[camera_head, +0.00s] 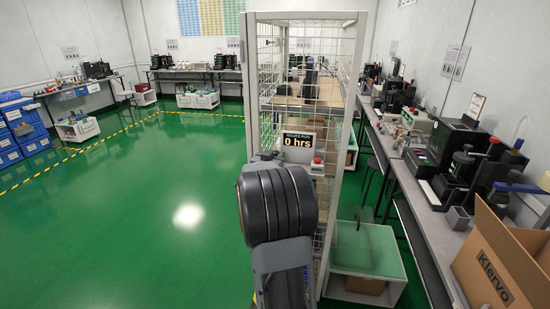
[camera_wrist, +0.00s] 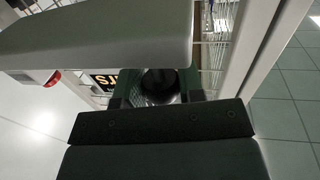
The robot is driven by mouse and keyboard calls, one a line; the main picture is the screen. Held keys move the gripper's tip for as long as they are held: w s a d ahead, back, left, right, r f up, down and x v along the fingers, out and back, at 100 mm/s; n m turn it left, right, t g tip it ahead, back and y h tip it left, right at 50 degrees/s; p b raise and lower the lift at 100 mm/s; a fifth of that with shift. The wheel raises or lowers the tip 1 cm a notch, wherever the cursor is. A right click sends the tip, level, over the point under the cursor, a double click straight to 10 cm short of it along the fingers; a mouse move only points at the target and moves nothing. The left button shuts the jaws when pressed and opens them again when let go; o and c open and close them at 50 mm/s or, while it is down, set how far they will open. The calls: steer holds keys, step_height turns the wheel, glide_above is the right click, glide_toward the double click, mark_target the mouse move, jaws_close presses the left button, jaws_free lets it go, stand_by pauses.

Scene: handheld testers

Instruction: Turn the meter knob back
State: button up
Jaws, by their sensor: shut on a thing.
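The hours-run display (camera_head: 298,147) is mounted on the mesh side of the cage rack and reads "0 hrs". Part of its lettering also shows at an angle in the wrist view (camera_wrist: 104,80). In the wrist view, a dark round part (camera_wrist: 160,78), seemingly the meter knob, sits between the dark fingers of my gripper (camera_wrist: 157,92). My gripper is shut on it. The knob's marks and angle are too dark to read. In the head view my own arm covers the gripper and knob.
A red button on a pale box (camera_head: 317,163) sits just below the display. The white-framed cage rack (camera_head: 257,90) stands ahead. A bench (camera_head: 420,195) with equipment and a cardboard box (camera_head: 500,262) are on the right. The green floor (camera_head: 130,220) on the left is clear.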

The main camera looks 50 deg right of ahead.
steer(key=n+t+b, duration=0.1)
steer(key=b, duration=0.1)
steer(key=t+y+b, duration=0.1)
steer(key=t+b, duration=0.1)
steer(key=shift+f+n, duration=0.35)
steer(key=shift+n, duration=0.05)
steer(key=n+t+y+b, duration=0.2)
steer(key=b, duration=0.4)
steer(key=shift+r+t+b, duration=0.15)
steer(key=shift+t+b, duration=0.15)
steer(key=shift+b, duration=0.1)
steer(key=shift+r+n+b, duration=0.1)
steer(key=shift+n+b, duration=0.2)
steer(key=shift+b, duration=0.75)
steer(key=shift+r+t+y+b, duration=0.2)
steer(key=shift+t+y+b, duration=0.1)
steer(key=shift+y+b, duration=0.1)
steer(key=o, duration=0.9)
steer(key=shift+f, duration=0.1)
steer(key=v, duration=1.4)
